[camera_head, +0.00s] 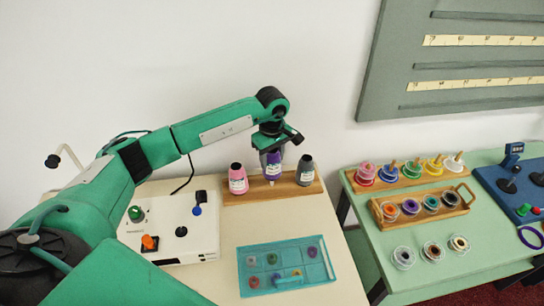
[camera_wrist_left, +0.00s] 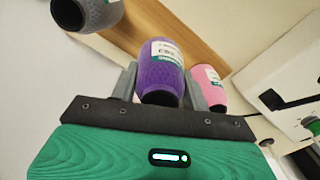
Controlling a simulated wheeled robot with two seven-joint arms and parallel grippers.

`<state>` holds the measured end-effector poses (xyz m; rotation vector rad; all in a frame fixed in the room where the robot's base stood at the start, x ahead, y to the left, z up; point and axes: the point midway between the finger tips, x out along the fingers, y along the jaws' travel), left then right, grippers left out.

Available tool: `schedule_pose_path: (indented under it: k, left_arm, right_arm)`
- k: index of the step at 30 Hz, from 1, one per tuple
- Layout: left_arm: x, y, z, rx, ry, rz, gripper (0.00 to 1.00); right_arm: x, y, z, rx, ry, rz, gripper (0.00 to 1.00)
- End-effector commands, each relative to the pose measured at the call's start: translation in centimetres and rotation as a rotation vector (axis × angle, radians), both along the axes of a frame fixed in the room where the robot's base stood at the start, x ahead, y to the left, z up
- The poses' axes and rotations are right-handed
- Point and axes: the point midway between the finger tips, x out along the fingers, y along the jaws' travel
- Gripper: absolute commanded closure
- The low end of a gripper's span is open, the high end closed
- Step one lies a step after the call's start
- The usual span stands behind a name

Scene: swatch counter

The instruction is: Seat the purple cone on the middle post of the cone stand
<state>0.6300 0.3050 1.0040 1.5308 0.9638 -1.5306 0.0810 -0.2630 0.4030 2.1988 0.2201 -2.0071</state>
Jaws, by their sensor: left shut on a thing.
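The purple cone (camera_head: 272,164), with a white and green label, is upright between the fingers of my left gripper (camera_head: 273,153). In the left wrist view the gripper's grey fingers lie on both sides of the purple cone (camera_wrist_left: 162,72), shut on it. The cone is over the middle of the wooden cone stand (camera_head: 257,191), its lower end a little higher than those of its neighbours. A small pale bit, likely the middle post, shows just under it. I cannot tell whether the post's tip is inside the cone. My right gripper is not in view.
A pink cone (camera_head: 238,180) stands on the stand to the left and a grey cone (camera_head: 305,171) to the right, both close by. A teal tray (camera_head: 262,290) lies in front. A white control box (camera_head: 198,245) is at left.

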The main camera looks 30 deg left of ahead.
Motion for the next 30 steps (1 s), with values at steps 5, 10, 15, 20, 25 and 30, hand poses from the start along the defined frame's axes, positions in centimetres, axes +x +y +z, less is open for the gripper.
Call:
schedule_pose_path:
  k: [5, 10, 15, 20, 25, 30]
  left_arm:
    - [0.0, 0.0, -1.1, 0.000, -0.001, 0.000, 0.79]
    - [0.0, 0.0, -1.9, 0.000, -0.001, 0.001, 0.79]
    - [0.0, 0.0, -2.8, -0.001, -0.002, 0.001, 0.79]
    - [0.0, 0.0, -3.6, 0.000, -0.001, 0.001, 0.79]
    - [0.0, 0.0, -4.4, 0.000, -0.001, 0.001, 0.79]
    - [0.0, 0.0, -4.8, 0.000, -0.001, 0.001, 0.79]
  right_arm:
    - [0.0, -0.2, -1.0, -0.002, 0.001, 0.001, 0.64]
    - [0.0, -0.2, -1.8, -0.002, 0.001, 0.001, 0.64]
    - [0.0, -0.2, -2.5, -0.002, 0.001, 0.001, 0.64]
    - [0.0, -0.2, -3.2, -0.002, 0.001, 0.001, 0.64]
    - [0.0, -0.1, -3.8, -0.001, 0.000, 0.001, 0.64]
    - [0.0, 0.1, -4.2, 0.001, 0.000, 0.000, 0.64]
